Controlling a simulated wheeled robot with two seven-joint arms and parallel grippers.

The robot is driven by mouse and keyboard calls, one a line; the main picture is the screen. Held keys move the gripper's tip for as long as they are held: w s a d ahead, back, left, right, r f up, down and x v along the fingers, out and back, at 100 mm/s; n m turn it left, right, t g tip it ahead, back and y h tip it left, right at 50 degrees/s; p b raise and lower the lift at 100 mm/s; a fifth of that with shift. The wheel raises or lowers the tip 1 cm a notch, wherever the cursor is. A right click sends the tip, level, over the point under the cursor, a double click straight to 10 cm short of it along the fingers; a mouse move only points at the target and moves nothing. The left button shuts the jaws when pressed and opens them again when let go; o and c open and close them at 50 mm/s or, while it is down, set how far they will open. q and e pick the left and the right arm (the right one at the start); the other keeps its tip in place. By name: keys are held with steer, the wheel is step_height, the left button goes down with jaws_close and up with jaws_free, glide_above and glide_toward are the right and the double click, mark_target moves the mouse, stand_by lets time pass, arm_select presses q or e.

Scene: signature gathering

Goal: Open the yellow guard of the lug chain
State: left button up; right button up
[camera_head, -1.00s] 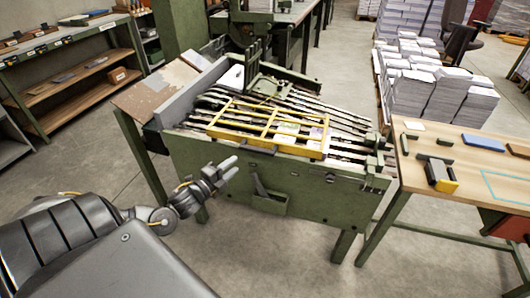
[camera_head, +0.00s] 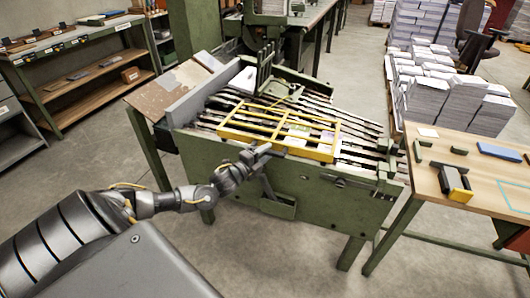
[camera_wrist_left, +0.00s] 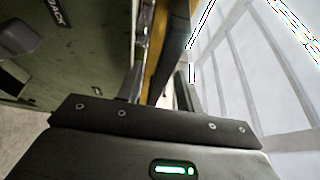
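The yellow guard (camera_head: 312,153) is a barred frame lying flat over the slats of the lug chain (camera_head: 355,140) on the green machine. My left gripper (camera_head: 257,153) is at the guard's front edge, by its dark handle (camera_head: 276,152). In the left wrist view, my left gripper's (camera_wrist_left: 158,90) fingers are apart, with the guard's yellow edge (camera_wrist_left: 154,50) and the dark handle (camera_wrist_left: 174,45) between or just beyond them. I cannot tell whether the fingers touch the handle. My right gripper is not in view.
The green machine front (camera_head: 330,195) carries a lever and a small bracket below the guard. A wooden table (camera_head: 430,185) with small items stands at the right, with paper stacks (camera_head: 465,105) behind. A shelf unit (camera_head: 90,90) is at the left.

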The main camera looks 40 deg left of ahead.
arm_select(q)
steer(key=shift+w, duration=0.4)
steer(key=shift+c, duration=0.3)
